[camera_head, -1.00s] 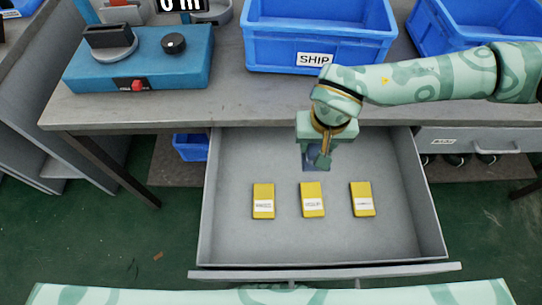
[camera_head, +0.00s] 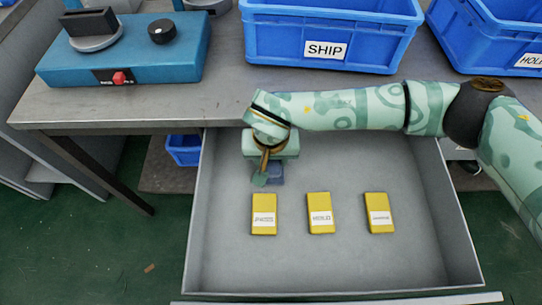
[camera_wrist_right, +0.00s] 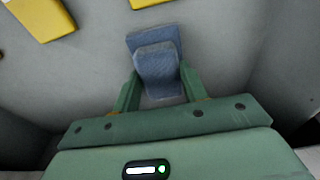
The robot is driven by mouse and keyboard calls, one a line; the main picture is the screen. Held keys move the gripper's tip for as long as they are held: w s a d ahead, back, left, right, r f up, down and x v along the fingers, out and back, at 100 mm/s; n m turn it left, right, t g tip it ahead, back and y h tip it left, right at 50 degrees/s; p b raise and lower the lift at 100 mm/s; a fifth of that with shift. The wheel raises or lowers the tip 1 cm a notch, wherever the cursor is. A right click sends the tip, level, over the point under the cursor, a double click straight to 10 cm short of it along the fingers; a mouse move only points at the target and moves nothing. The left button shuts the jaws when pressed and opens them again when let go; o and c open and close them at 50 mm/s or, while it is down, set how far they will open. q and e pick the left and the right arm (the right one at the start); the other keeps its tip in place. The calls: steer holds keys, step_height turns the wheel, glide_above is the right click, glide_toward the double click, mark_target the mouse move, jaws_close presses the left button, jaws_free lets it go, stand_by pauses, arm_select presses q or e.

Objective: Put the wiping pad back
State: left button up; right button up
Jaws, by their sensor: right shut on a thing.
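The wiping pad (camera_wrist_right: 158,70) is a small blue-grey block. In the right wrist view it sits between the two fingers of my right gripper (camera_wrist_right: 158,92). In the head view the pad (camera_head: 275,175) shows partly below my right gripper (camera_head: 266,172), which is inside the open grey drawer (camera_head: 330,262), toward its back left. My right gripper is shut on the pad. I cannot tell whether the pad touches the drawer floor. My left gripper is not in view.
Three labelled yellow blocks lie in a row on the drawer floor: left (camera_head: 264,206), middle (camera_head: 320,206) and right (camera_head: 379,206). The drawer walls stand around them. Above is the bench (camera_head: 130,108) with a blue SHIP bin (camera_head: 290,50) and a teal device (camera_head: 130,62).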

mark_target(271, 167)
steer(key=o, duration=1)
steer(key=shift+c, duration=0.2)
arm_select(q)
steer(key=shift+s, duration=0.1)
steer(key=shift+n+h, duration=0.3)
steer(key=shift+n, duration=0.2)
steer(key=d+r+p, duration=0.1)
steer(key=p, duration=0.1)
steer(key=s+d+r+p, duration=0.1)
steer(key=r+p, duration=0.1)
steer(key=p, duration=0.1)
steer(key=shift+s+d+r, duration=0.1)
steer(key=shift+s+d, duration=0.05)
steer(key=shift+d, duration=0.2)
arm_select(e)
step_height(271, 167, up, 12)
steer(key=s, duration=0.1)
steer(key=shift+s, duration=0.25)
